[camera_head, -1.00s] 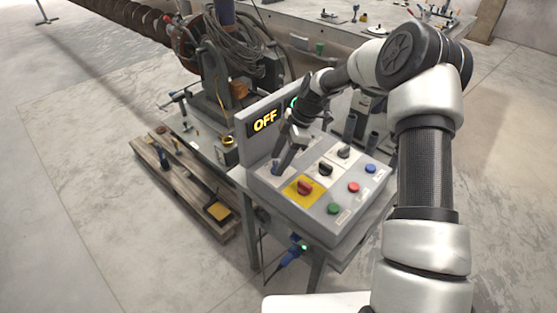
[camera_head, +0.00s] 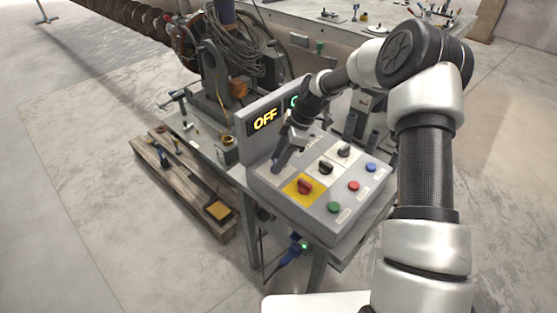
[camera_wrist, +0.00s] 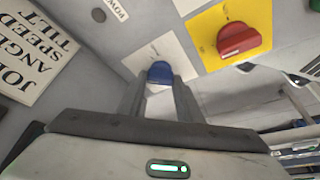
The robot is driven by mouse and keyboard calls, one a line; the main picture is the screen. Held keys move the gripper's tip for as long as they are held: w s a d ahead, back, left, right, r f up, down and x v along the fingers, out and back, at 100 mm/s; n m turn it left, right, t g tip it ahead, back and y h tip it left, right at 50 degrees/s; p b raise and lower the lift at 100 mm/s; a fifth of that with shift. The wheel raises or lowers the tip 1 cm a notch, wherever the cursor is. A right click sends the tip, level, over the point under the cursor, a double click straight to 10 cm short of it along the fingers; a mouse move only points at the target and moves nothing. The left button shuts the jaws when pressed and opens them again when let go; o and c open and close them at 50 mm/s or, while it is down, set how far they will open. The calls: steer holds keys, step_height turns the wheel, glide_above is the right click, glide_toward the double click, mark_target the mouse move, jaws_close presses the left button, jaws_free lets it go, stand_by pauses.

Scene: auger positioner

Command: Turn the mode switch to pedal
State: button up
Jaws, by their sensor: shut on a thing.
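The grey control box (camera_head: 322,212) stands on the bench with its sloped panel facing up. A blue knob (camera_wrist: 160,72) sits on a white plate at the panel's left corner. My gripper (camera_head: 278,167) reaches down over this corner. In the wrist view, my gripper (camera_wrist: 158,84) has its two fingers on either side of the blue knob, shut on it. In the head view, the fingers mostly hide this knob. I cannot read its label, so I cannot confirm it is the mode switch or tell its setting.
A red knob on a yellow plate (camera_head: 304,187) is close beside my fingers. Black knobs (camera_head: 325,168) and green (camera_head: 334,208), red (camera_head: 353,187) and blue (camera_head: 370,167) buttons are farther right. A display reading OFF (camera_head: 265,120) stands behind.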

steer(key=m+t+b, duration=0.1)
steer(key=m+b, duration=0.1)
steer(key=m+t+b, duration=0.1)
steer(key=m+b, duration=0.1)
steer(key=m, duration=0.1)
steer(key=shift+s+f+h, duration=0.1)
steer(key=shift+s+h, duration=0.1)
steer(key=shift+h, duration=0.1)
steer(key=m+t+b, duration=0.1)
steer(key=m+b, duration=0.1)
steer(key=m, duration=0.2)
steer(key=shift+s+a+h, duration=0.1)
steer(key=shift+h, duration=0.3)
steer(key=shift+m+t, duration=0.3)
steer(key=shift+m, duration=0.2)
steer(key=o, duration=1)
steer(key=shift+o, duration=0.2)
steer(key=v, duration=1.7)
steer(key=shift+r+p, duration=0.35)
steer(key=shift+p, duration=0.05)
steer(key=shift+s, duration=0.1)
